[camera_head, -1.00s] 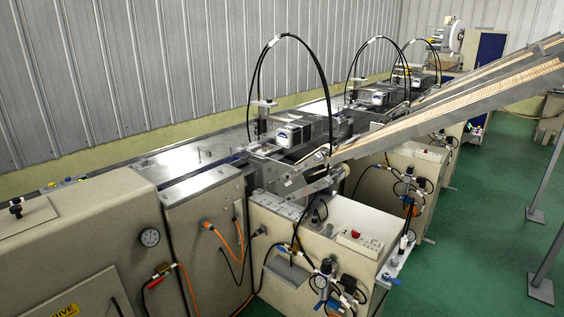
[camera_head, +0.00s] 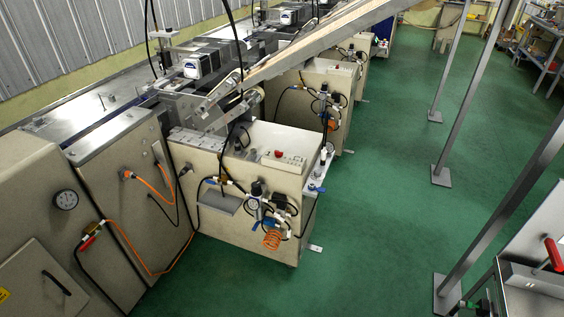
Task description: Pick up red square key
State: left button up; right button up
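No red square key can be made out for certain. A small red part (camera_head: 280,153) sits on the white switch box on top of the cream machine cabinet, too small to tell its shape. A red object (camera_head: 553,255), long and tilted, stands at the right edge on a grey unit and is partly cut off by the picture edge. Neither of my grippers shows in the view.
A cream cabinet (camera_head: 235,185) with hoses and gauges stands in the middle, with a conveyor ramp (camera_head: 320,42) slanting above. Grey posts (camera_head: 470,95) rise from the green floor (camera_head: 375,220), which is open between machines and the grey unit (camera_head: 530,280).

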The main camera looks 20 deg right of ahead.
aim_at(555, 256)
jog(key=i+u, duration=0.1)
jog(key=i, duration=0.5)
jog(key=i+l+u, duration=0.1)
jog(key=i, duration=0.5)
jog(key=k+l, duration=0.1)
jog(key=k, duration=0.2)
jog(key=k+l, duration=0.1)
jog(key=k, duration=0.2)
jog(key=k+z, duration=0.15)
jog(key=z, duration=0.3)
jog(key=k+l+z, duration=0.15)
jog(key=z, duration=0.35)
jog(key=k+l+z, duration=0.15)
jog(key=z, duration=0.3)
